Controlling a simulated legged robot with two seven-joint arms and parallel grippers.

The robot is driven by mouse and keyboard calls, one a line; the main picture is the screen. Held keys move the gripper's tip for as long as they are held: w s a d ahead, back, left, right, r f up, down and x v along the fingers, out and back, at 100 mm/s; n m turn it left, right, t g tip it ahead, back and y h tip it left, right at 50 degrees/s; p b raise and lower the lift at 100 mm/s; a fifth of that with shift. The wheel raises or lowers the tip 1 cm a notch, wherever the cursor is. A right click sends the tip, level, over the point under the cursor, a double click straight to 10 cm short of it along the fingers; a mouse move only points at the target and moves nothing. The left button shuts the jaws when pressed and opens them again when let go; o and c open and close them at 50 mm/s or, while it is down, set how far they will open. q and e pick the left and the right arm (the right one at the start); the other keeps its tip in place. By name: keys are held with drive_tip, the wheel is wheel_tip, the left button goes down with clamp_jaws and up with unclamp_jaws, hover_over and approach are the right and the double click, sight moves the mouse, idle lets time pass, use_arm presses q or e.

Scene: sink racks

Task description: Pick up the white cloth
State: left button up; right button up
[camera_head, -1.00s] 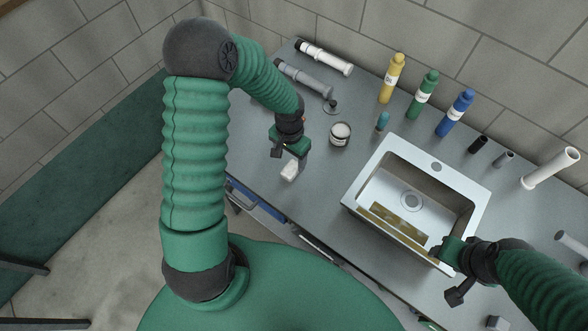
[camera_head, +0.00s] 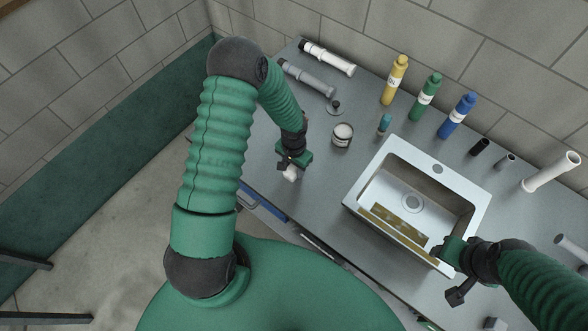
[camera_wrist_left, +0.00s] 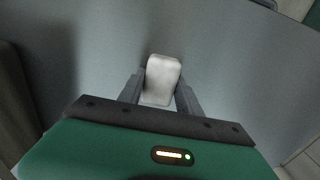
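The white cloth (camera_head: 289,175) is a small, pale, rounded block on the grey counter's left part, partly covered by my left gripper (camera_head: 287,169) in the head view. In the left wrist view the cloth (camera_wrist_left: 163,78) lies between the two dark fingers of my left gripper (camera_wrist_left: 162,82), one along each side. The fingers are very close to its sides; whether they press on it is unclear. My right gripper (camera_head: 447,274) is at the sink's front right corner, its fingers apart and nothing seen between them.
The steel sink (camera_head: 376,168) fills the counter's middle. Pipes (camera_head: 327,58) and yellow, green and blue bottles (camera_head: 394,80) are at the back. The counter's front edge is close to the cloth.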

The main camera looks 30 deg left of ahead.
sight(294, 170)
use_arm(q)
drive_tip(key=c, duration=0.7)
drive_tip(key=shift+c, duration=0.2)
drive_tip(key=shift+r, duration=0.4)
drive_tip(key=shift+s+d+r+b, duration=0.2)
drive_tip(key=shift+r+b, duration=0.2)
drive_tip(key=shift+r, duration=0.25)
drive_tip(key=shift+s+d+r+b, duration=0.15)
drive_tip(key=shift+r+b, duration=0.2)
drive_tip(key=shift+r, duration=0.25)
drive_tip(key=s+d+b, duration=0.1)
drive_tip(key=s+d, duration=0.1)
drive_tip(key=s, duration=0.2)
drive_tip(key=s+d+r+b, duration=0.1)
drive_tip(key=s+d, duration=0.2)
drive_tip(key=s, duration=0.1)
drive_tip(key=s+d+b, duration=0.2)
drive_tip(key=s+d, duration=0.1)
drive_tip(key=shift+s+d+r, duration=0.1)
drive_tip(key=shift+s+r, duration=0.15)
drive_tip(key=shift+s, duration=0.15)
drive_tip(key=shift+s+d+r, duration=0.1)
drive_tip(key=shift+s+d, duration=0.15)
drive_tip(key=shift+s, duration=0.1)
drive_tip(key=shift+a, duration=0.1)
